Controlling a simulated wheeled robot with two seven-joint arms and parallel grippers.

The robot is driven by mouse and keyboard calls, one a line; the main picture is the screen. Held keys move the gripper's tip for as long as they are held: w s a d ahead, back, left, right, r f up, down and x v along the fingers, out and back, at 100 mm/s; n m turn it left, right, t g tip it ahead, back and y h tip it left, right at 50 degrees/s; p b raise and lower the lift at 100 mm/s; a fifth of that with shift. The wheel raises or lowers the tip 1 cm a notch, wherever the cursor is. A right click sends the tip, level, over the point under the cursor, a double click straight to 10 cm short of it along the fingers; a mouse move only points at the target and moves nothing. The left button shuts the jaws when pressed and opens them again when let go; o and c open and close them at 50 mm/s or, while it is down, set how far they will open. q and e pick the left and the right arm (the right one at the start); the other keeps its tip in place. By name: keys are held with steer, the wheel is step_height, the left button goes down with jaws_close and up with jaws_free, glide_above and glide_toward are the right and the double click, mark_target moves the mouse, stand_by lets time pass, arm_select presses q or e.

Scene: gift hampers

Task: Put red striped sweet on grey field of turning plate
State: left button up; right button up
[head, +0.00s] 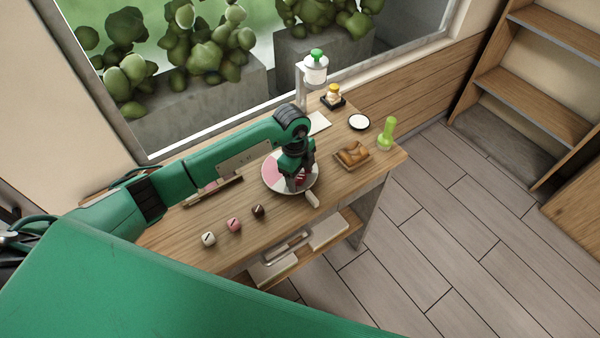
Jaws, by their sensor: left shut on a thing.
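The round turning plate (273,188) lies on the wooden table with a pink field at its left and pale grey-white parts around its rim. A light handle (312,199) sticks out at its front right. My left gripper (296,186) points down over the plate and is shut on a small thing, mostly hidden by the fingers. A dark red patch shows beside them, which fits the red striped sweet. I cannot tell whether it touches the plate. The gripper and wrist cover much of the plate's middle and right. My right gripper is out of view.
A white sweet (208,239), a pink sweet (234,224) and a dark brown sweet (258,211) lie in front of the plate. A brown tray (352,154), a green bottle-like thing (387,134), a white dish (358,122) and a dispenser (315,72) stand to the right and behind.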

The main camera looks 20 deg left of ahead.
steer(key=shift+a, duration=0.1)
arm_select(q)
steer(key=shift+f, duration=0.2)
steer(key=o, duration=0.9)
steer(key=shift+o, duration=0.2)
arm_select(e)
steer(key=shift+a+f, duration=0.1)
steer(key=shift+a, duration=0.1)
arm_select(q)
steer(key=shift+r, duration=0.1)
steer(key=shift+r, duration=0.25)
step_height(320, 180, up, 12)
steer(key=a+b, duration=0.1)
steer(key=b, duration=0.1)
steer(key=shift+w+a+f+b, duration=0.15)
steer(key=shift+w+a+b, duration=0.05)
steer(key=shift+b, duration=0.2)
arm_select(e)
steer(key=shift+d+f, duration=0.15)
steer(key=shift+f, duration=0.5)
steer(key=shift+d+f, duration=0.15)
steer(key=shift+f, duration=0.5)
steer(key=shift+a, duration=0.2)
